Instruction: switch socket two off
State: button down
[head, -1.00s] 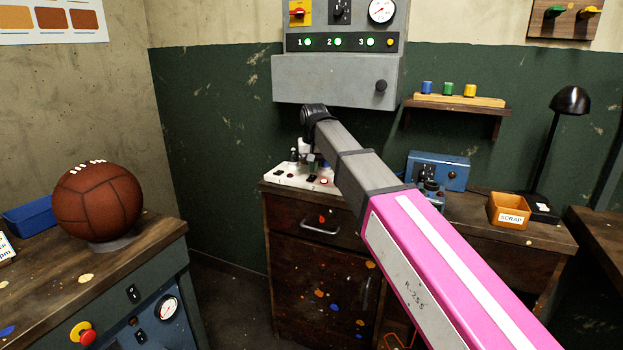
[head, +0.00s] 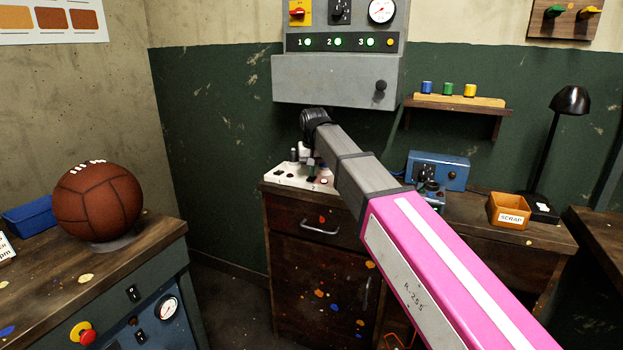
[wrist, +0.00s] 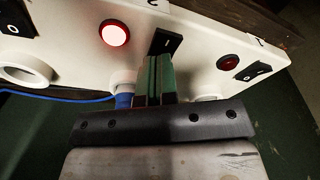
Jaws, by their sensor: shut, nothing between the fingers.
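A white socket strip (head: 283,177) lies on the dark wooden cabinet in the head view. The wrist view shows it close up (wrist: 195,45), with a lit red lamp (wrist: 114,33), a dark red lamp (wrist: 228,62) and black rocker switches. My gripper (wrist: 155,65) is shut and empty. Its greenish fingertips are at the near end of the middle rocker switch (wrist: 168,41), beside the lit lamp, and partly cover it. I cannot tell whether they touch. Another rocker (wrist: 252,70) is beside the dark lamp. The number labels are too partial to read surely.
A blue plug and cable (wrist: 60,96) sit just left of my fingers. A grey wall panel (head: 335,80) hangs above the cabinet. A blue box (head: 438,170) and an orange scrap bin (head: 508,211) stand to the right.

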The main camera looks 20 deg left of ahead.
jog(key=shift+r, duration=3.45)
